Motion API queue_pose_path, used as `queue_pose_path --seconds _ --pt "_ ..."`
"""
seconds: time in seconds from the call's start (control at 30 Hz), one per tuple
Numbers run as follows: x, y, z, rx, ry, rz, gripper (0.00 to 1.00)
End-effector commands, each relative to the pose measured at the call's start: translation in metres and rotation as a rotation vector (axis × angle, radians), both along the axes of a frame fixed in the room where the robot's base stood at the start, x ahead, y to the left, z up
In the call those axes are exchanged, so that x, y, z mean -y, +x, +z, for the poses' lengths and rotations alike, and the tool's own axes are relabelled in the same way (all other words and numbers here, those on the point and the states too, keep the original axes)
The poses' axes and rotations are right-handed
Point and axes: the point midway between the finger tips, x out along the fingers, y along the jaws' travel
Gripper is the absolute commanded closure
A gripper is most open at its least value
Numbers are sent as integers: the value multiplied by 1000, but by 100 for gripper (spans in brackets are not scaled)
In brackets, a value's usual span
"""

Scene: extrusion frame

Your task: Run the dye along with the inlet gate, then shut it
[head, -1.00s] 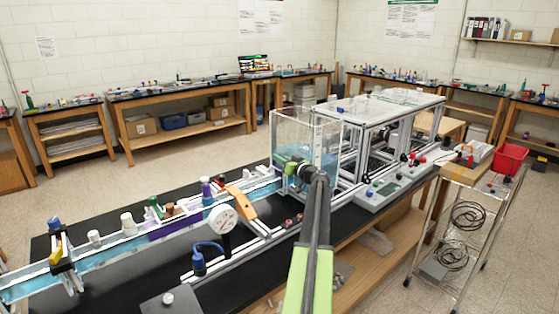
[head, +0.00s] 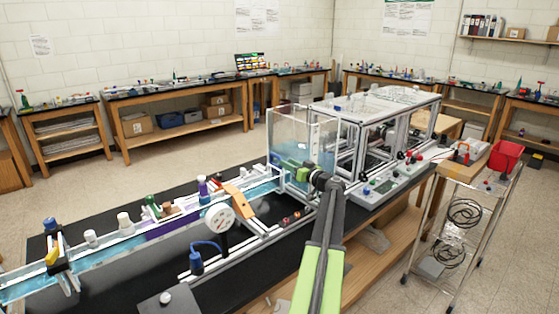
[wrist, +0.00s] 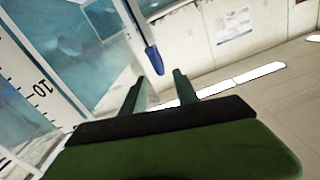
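A clear water channel (head: 110,252) runs along the black bench to a clear tank (head: 285,130). A purple stretch of dye (head: 165,228) shows in the channel's water, left of the white round gauge (head: 219,217). My gripper (head: 292,168) is in front of the tank, partly hidden by my arm in the head view. In the wrist view its two green fingers (wrist: 158,78) stand apart with nothing gripped. I cannot tell for certain whether this lever belongs to the inlet gate.
An orange slanted piece (head: 240,201) sits by the gauge at the channel. Several bottles stand along the channel. A control box (head: 385,188) lies right of my arm. A wire cart with a red bin (head: 505,156) is at the right. A scale with a 10 mark (wrist: 38,88) is at the wrist view's left.

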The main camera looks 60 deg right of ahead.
Motion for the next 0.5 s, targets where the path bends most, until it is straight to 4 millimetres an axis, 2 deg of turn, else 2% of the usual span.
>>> queue_pose_path --seconds 0.03,0.2,0.33,0.5 --pt "-7 -16 0 0 0 -3 64" --pt "-20 -56 0 0 0 -2 64" --pt "-26 -76 0 0 0 -1 64" --pt "-29 -86 0 0 0 1 64"
